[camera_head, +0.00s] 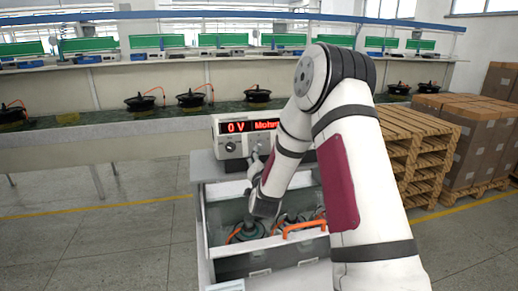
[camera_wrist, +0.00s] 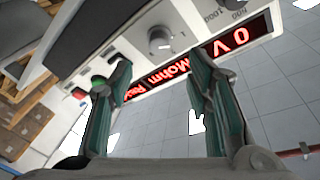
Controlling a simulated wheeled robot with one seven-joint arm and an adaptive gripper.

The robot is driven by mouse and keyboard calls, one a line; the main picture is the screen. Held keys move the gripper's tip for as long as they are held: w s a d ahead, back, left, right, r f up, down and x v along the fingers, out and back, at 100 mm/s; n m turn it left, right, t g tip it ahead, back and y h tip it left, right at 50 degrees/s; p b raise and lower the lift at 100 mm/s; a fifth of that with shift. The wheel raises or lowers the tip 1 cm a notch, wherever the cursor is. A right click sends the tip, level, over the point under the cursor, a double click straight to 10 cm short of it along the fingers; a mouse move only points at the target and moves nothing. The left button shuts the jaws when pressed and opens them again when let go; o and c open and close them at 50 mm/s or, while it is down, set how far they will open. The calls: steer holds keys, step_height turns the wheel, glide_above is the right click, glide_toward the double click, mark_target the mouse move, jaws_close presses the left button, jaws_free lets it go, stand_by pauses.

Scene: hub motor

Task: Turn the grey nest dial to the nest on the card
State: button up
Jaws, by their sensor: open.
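A tester box (camera_head: 218,131) with red lit displays stands on a grey cabinet. A round grey dial (camera_wrist: 160,40) is on its front panel in the wrist view, seen tilted, with small printed numbers beside it. A knob also shows under the "0 V" display in the head view (camera_head: 231,147). I cannot tell whether either is the nest dial. My gripper (camera_wrist: 158,78) is open, its two green-grey fingers spread before the panel, with the dial showing beyond the gap and no clear contact. In the head view my arm hides part of the box. I cannot make out a card.
A cabinet drawer (camera_head: 238,258) is open below, holding a hub motor (camera_head: 245,232) and orange parts. A green button (camera_wrist: 98,80) is near the left finger. Wooden pallets (camera_head: 415,140) and cartons stand at right. A long bench with several motors runs behind. Floor at left is clear.

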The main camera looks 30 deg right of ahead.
mark_target(261, 146)
steer(key=x, duration=0.9)
steer(key=shift+d+f, duration=0.1)
jaws_close()
